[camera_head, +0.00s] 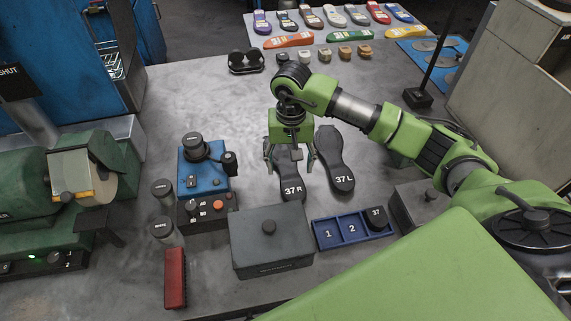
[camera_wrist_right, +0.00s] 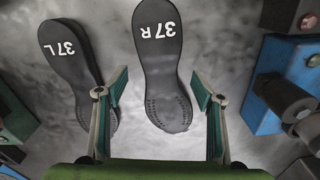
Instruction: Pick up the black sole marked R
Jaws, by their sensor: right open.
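The black sole marked 37 R (camera_head: 291,188) lies flat on the grey table in the middle of the head view. The black sole marked 37 L (camera_head: 337,166) lies just right of it. In the right wrist view the R sole (camera_wrist_right: 163,75) has its lower end between the two fingers, and the L sole (camera_wrist_right: 72,60) is to the left, partly behind the left finger. My right gripper (camera_head: 289,165) is open above the R sole, with a finger on either side of it and nothing held. In the head view the gripper hides part of the R sole. My left gripper is not in view.
A grey lidded box (camera_head: 270,255) and a blue tray (camera_head: 335,238) with numbered compartments stand in front of the soles. A blue device (camera_head: 205,170) stands at the left. Coloured soles lie on a mat (camera_head: 300,55) at the back. Bare table lies behind the blue device.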

